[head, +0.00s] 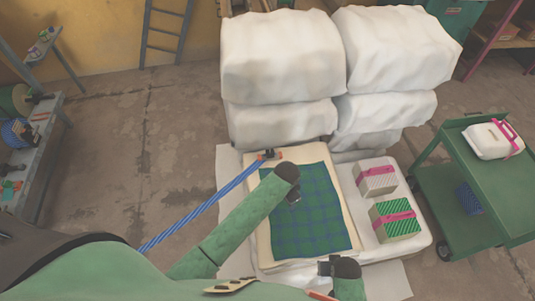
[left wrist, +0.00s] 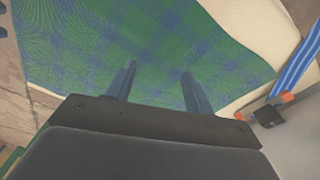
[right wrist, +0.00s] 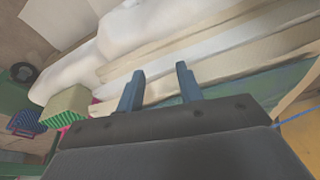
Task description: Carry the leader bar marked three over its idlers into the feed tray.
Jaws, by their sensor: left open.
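A dark bar with orange ends (head: 268,154) lies at the far left corner of the cream board, at the end of a blue striped band (head: 200,211). It also shows at the right of the left wrist view (left wrist: 268,111). I cannot read a mark on it. My left gripper (head: 296,198) is open and empty above the blue-green plaid sheet (head: 318,232), to the right of and nearer than the bar. Its fingers (left wrist: 158,78) show apart. My right gripper (head: 325,268) is at the near edge of the board; its fingers (right wrist: 160,78) are apart and empty. I cannot identify idlers or a feed tray.
Large white wrapped bundles (head: 283,62) are stacked behind the board. A grey box (head: 376,179) and a green striped box (head: 396,219) with pink bands stand to its right. A green cart (head: 475,190) stands farther right. Open floor lies left.

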